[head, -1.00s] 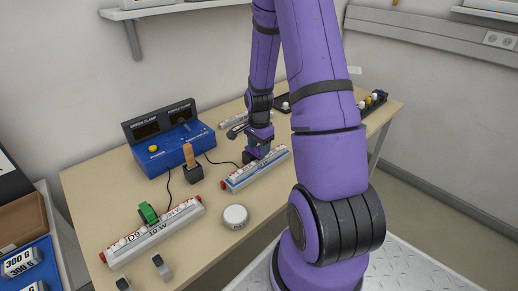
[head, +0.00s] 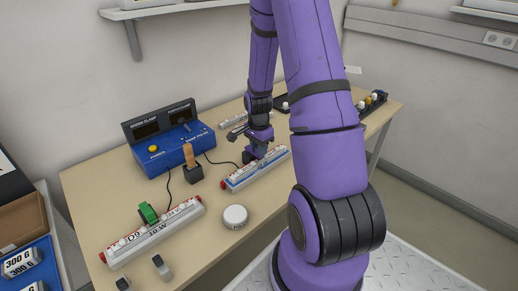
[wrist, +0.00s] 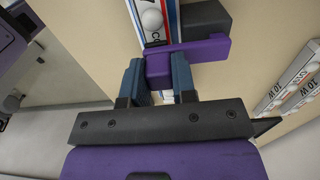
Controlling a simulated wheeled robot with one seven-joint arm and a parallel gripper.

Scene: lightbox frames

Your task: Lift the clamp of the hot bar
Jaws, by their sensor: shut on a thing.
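My gripper (wrist: 157,82) is shut on the purple clamp (wrist: 205,49), with one blue-grey finger on each side of its block. A dark block sits beside the clamp. The clamp is over the right-hand bar (head: 256,171), a white bar with blue and red markings, which also shows in the wrist view (wrist: 172,18). Whether the clamp touches the bar or is just above it, I cannot tell. The left bar (head: 155,234) carries a green clamp (head: 148,213). The blue control box (head: 172,150) has two dark displays, labelled for a green and a purple clamp.
A small black stand with a wooden handle (head: 189,155) and a white round puck (head: 235,217) stand between the bars. Two small grey blocks (head: 161,266) lie at the front. Cables run from the box.

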